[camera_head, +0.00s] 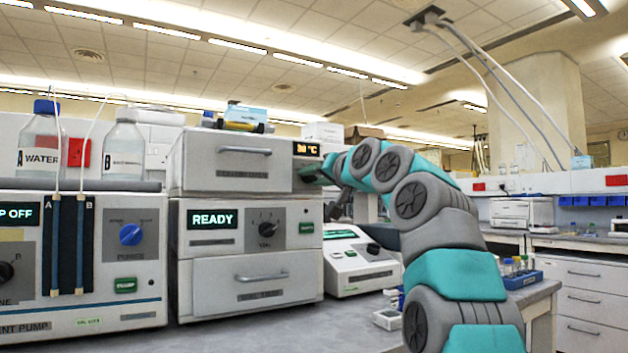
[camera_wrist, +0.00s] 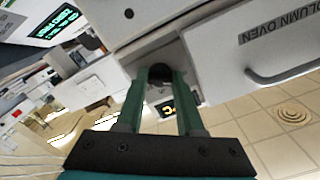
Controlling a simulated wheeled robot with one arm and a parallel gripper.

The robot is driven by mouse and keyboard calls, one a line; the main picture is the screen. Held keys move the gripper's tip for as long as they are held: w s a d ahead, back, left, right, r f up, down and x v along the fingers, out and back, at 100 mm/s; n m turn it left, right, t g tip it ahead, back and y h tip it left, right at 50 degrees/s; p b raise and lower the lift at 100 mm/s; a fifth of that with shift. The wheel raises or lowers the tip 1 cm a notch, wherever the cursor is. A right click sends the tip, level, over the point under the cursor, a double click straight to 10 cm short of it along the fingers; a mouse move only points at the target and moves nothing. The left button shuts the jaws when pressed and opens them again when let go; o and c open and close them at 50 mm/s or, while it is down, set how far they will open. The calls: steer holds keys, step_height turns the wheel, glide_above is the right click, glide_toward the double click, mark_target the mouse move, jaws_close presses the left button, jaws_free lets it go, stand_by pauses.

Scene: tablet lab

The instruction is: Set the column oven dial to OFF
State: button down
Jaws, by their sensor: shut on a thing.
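The column oven (camera_head: 195,163) is the top grey unit of the instrument stack in the head view. Its small display (camera_head: 306,149) is lit and reads about 30 °C. In the wrist view the oven (camera_wrist: 218,58) appears upside down, with its name label and handle at right. A dark round dial (camera_wrist: 160,73) sits on its front, between the fingertips of my gripper (camera_wrist: 164,78). My gripper is shut on this dial. The fingers hide part of it, so its pointer and markings cannot be read. In the head view my gripper (camera_head: 320,176) covers the dial.
Below the oven is a unit with a READY display (camera_head: 212,219) and a black selector knob (camera_head: 266,228). A pump with a blue purge knob (camera_head: 131,235) stands at left. A white bench instrument (camera_head: 358,262) stands right of the stack. A rack of vials (camera_head: 522,272) is behind my arm.

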steer(key=shift+n, duration=0.3)
steer(key=c, duration=0.5)
jaws_free()
steer(key=shift+c, duration=0.2)
steer(key=shift+s+d, duration=0.1)
steer(key=b+v, duration=0.3)
steer(key=v, duration=0.4)
steer(key=shift+s+d, duration=0.15)
steer(key=shift+s, duration=0.1)
